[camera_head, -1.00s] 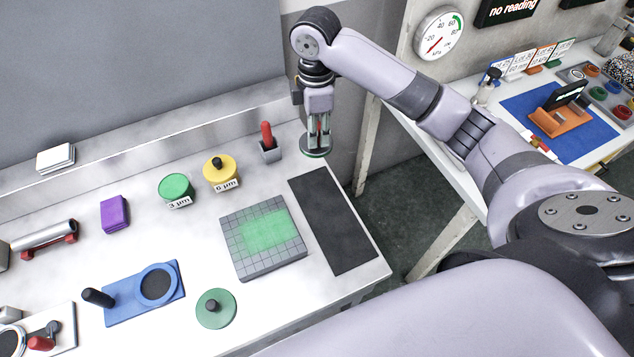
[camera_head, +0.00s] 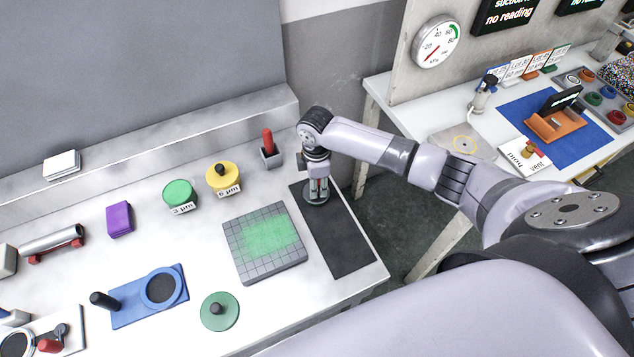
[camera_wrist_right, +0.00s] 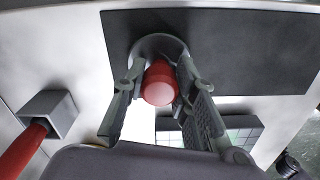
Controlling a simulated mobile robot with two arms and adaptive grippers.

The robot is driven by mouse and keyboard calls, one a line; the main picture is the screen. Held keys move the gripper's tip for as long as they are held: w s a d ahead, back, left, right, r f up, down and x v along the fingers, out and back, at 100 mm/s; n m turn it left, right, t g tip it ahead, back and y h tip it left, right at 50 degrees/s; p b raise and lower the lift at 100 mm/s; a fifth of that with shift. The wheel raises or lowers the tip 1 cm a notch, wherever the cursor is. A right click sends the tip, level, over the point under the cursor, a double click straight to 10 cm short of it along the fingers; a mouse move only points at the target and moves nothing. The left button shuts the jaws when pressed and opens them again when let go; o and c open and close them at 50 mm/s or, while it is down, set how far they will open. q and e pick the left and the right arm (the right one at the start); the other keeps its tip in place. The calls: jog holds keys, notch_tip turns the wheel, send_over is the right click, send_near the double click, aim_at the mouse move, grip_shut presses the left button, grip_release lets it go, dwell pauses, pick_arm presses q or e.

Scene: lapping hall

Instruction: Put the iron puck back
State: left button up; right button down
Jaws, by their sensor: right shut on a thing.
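My right gripper (camera_head: 318,188) is shut on the red knob of the iron puck (camera_head: 316,199), a dark grey disc. The puck is at the far end of the black mat (camera_head: 343,240), upright; I cannot tell whether it touches the mat. In the right wrist view the red knob (camera_wrist_right: 159,84) sits between both fingers, with the grey disc rim (camera_wrist_right: 158,42) behind it over the mat's edge (camera_wrist_right: 220,48). The fingers hide part of the disc. My left gripper is not in view.
Left of the mat lies a gridded grey plate (camera_head: 285,270) with a green patch. A grey holder (camera_head: 270,159) with a red handle stands behind. A green disc (camera_head: 219,311) with a dark knob and yellow (camera_head: 222,179) and green (camera_head: 180,194) tubs stand further left. The mat's near part is clear.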

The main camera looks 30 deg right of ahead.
jog(key=shift+f, duration=0.15)
jog(key=shift+f, duration=0.15)
jog(key=c, duration=1.3)
grip_release()
jog(key=shift+r, duration=0.25)
notch_tip(320, 180, up, 12)
jog(key=b, duration=0.1)
jog(key=shift+b, duration=0.3)
jog(key=shift+a+f, duration=0.1)
